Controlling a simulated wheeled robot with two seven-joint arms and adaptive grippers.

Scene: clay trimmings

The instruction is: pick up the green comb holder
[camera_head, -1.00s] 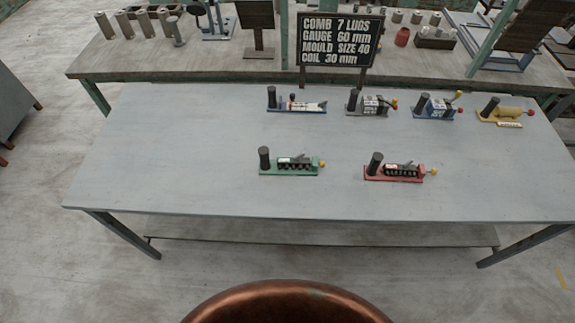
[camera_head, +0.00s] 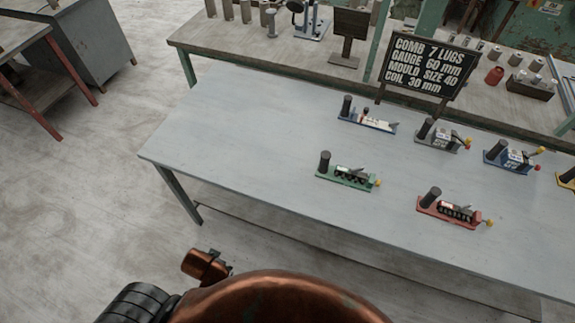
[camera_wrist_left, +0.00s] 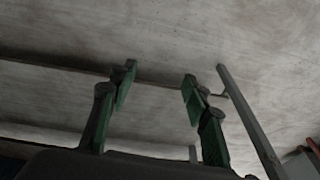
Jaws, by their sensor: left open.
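The green comb holder (camera_head: 347,178) lies on the front left part of the grey table (camera_head: 235,130) in the head view. It has a green base, a black upright cylinder at its left end, a dark toothed comb part in the middle and a yellow knob at its right end. My left gripper (camera_wrist_left: 158,85) shows in the left wrist view, with its two green fingers apart and nothing between them. It faces the grey floor, away from the holder. My right gripper is in neither view.
A red holder (camera_head: 447,211) stands to the right of the green one. A blue-and-white holder (camera_head: 368,122), a grey one (camera_head: 441,138) and a blue one (camera_head: 511,158) stand behind. A black sign (camera_head: 430,66) stands at the back. The table's left part is clear.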

